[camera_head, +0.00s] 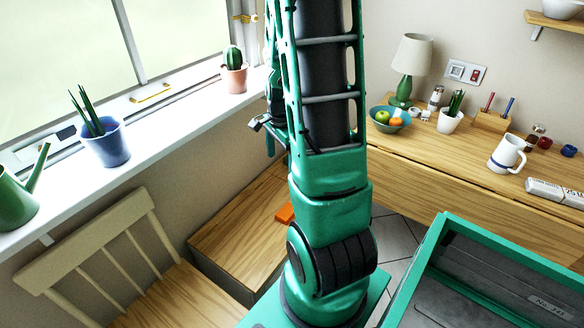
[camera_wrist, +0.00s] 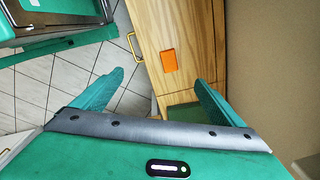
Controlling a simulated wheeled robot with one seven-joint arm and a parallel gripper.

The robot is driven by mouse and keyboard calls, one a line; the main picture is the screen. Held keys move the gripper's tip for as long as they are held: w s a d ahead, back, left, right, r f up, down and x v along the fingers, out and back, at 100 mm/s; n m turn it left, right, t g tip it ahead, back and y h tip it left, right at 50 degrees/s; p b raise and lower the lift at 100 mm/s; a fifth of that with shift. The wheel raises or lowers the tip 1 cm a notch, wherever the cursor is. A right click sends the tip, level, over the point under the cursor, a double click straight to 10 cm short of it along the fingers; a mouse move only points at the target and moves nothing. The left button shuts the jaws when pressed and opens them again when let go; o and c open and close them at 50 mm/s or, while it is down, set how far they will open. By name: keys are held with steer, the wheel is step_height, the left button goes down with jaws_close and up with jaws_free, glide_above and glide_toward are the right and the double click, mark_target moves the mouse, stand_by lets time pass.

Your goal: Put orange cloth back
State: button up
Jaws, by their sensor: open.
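The orange cloth (camera_wrist: 168,60) lies as a small folded square on a wooden surface (camera_wrist: 194,30) in the wrist view. In the head view the cloth (camera_head: 285,213) shows as a small orange patch on the low wooden top, partly hidden by my arm. My gripper (camera_wrist: 150,92) is open and empty, its two green fingers spread wide. The cloth lies beyond the fingertips, between them and nearer the right finger, with a clear gap.
A gold handle (camera_wrist: 134,45) sticks out along the wooden unit's left edge. A cream chair (camera_head: 105,255) stands left of the low unit (camera_head: 235,235). A wooden desk (camera_head: 430,150) with a lamp, bowl and mug is at the right. Tiled floor (camera_wrist: 60,80) is open on the left.

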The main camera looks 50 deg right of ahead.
steer(key=s+a+r+n, duration=1.3)
steer(key=s+r+n, duration=0.2)
steer(key=s, duration=0.1)
steer(key=shift+a+y, duration=0.3)
steer(key=shift+a, duration=0.05)
steer(key=shift+w+f+g, duration=0.2)
steer(key=shift+w+g, duration=0.1)
steer(key=shift+w, duration=0.35)
